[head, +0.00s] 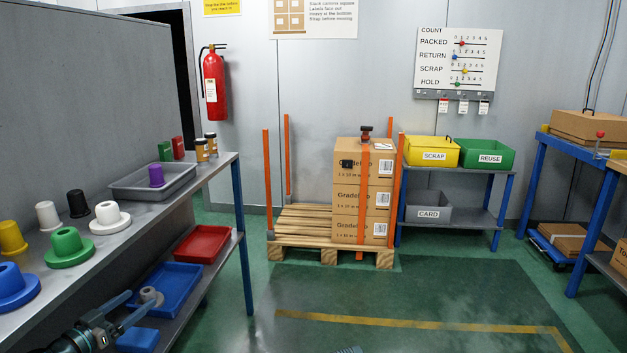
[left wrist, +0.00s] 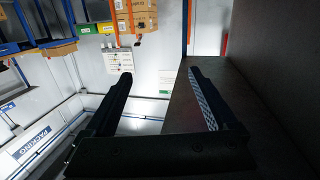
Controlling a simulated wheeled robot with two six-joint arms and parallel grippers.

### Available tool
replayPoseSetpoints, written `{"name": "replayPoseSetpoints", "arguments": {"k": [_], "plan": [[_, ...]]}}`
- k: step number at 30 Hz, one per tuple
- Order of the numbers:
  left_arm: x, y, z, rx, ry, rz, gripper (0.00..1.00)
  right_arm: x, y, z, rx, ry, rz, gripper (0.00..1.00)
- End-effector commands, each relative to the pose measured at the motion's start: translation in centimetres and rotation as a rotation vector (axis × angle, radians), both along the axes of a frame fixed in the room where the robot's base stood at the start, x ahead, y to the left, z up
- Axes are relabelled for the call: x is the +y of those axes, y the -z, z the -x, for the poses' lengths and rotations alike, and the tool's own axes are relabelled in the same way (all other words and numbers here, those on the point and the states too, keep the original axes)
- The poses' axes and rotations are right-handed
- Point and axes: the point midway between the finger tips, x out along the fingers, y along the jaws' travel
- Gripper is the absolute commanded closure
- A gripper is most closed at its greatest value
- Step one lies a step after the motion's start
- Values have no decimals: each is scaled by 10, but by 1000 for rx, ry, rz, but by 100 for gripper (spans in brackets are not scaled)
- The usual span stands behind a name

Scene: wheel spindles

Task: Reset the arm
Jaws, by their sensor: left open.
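My left gripper (head: 145,299) is at the lower left in the head view, in front of the lower shelf of the left bench. Its two fingers are apart. In the left wrist view the fingers (left wrist: 160,75) stand wide apart with nothing between them, and the room shows upside down. A small grey part (head: 151,296) in the blue tray shows behind the fingertips in the head view. The right gripper is not clearly seen; only a small dark ribbed piece shows at the bottom edge.
The left bench (head: 222,170) carries blue, green and white spindles, loose sleeves and a grey tray (head: 187,184). A blue tray (head: 178,278) and red tray (head: 202,243) lie below. A pallet (head: 290,240) with stacked boxes stands at the back. The middle floor is clear.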

Motion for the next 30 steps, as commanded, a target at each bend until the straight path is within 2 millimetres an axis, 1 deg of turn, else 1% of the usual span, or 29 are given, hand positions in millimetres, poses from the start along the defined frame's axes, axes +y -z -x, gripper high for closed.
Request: {"name": "replayPoseSetpoints", "arguments": {"k": [1, 5, 7, 11, 14, 17, 18, 20, 21, 24, 27, 30], "plan": [[-9, 2, -2, 14, 17, 3, 9, 0, 0, 0, 0, 0, 0, 100], [-31, 11, -9, 65, 63, 14, 9, 0, -1, 0, 0, 0, 0, 100], [-47, 18, -13, 101, 93, 20, 9, 0, -2, 0, 0, 0, 0, 100], [-86, 34, -20, 194, 167, 30, 9, 0, -3, 0, 0, 1, 0, 100], [-123, 50, -23, 291, 233, 37, 9, 0, -4, 0, 0, 1, 0, 100], [-170, 71, -22, 422, 309, 35, 9, 0, -5, 0, 0, 1, 1, 100], [-192, 81, -19, 489, 341, 29, 9, 0, -6, 0, 0, 1, 1, 100], [-226, 97, -12, 598, 385, 16, 9, 0, -7, 0, 0, 1, 1, 100], [-248, 108, -6, 675, 409, 2, 9, 0, -8, 0, 0, 2, 1, 100], [-294, 133, 14, 860, 443, -49, 9, 0, -10, 0, 0, 2, 1, 100], [-330, 154, 39, 1035, 440, -121, 9, -1, -12, 0, 0, 2, 1, 100], [-357, 171, 64, 1188, 400, -213, 9, -1, -13, 0, 0, 3, 2, 100]]}}
